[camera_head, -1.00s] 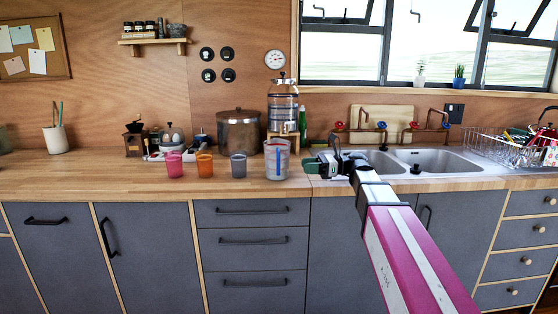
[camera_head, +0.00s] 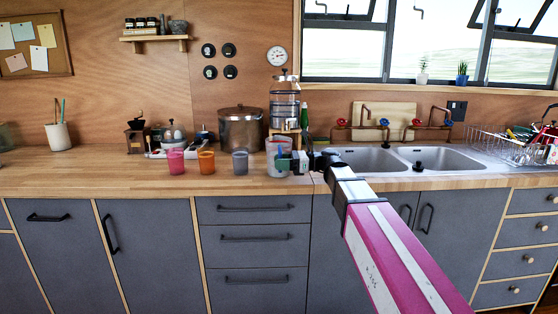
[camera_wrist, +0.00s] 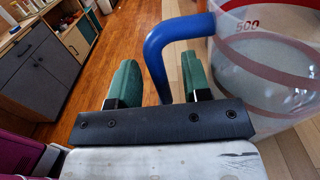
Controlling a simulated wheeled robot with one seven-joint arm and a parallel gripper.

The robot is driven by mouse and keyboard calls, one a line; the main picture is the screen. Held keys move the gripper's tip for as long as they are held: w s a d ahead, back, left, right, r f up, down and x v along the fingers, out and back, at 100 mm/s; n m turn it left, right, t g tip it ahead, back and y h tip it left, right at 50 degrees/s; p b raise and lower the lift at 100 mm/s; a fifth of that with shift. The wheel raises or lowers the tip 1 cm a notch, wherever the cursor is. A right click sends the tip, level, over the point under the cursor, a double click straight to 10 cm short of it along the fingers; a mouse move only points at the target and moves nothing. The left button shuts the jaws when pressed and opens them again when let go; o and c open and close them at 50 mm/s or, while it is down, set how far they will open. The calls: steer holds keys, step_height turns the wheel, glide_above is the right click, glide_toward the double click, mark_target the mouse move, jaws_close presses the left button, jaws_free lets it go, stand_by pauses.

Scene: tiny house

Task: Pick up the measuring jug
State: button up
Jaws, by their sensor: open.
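The measuring jug (camera_head: 272,147) is clear with a red band at the rim, and stands upright at the front of the wooden counter. In the wrist view its clear body (camera_wrist: 265,75) fills the right side, with a "500" mark. Its blue handle (camera_wrist: 157,60) reaches down between the two green fingers of my gripper (camera_wrist: 157,85). The fingers are apart, one on each side of the handle. In the head view my gripper (camera_head: 293,162) overlaps the jug's right part and hides some of it and the handle.
Pink (camera_head: 176,162), orange (camera_head: 206,162) and grey (camera_head: 240,162) cups stand in a row left of the jug. A large pot (camera_head: 240,130) and a tall glass dispenser (camera_head: 284,103) stand behind. The sink (camera_head: 365,160) is to the right.

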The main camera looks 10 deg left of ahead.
steer(key=shift+a, duration=0.1)
jaws_close()
steer(key=shift+r, duration=0.1)
stand_by(0.3)
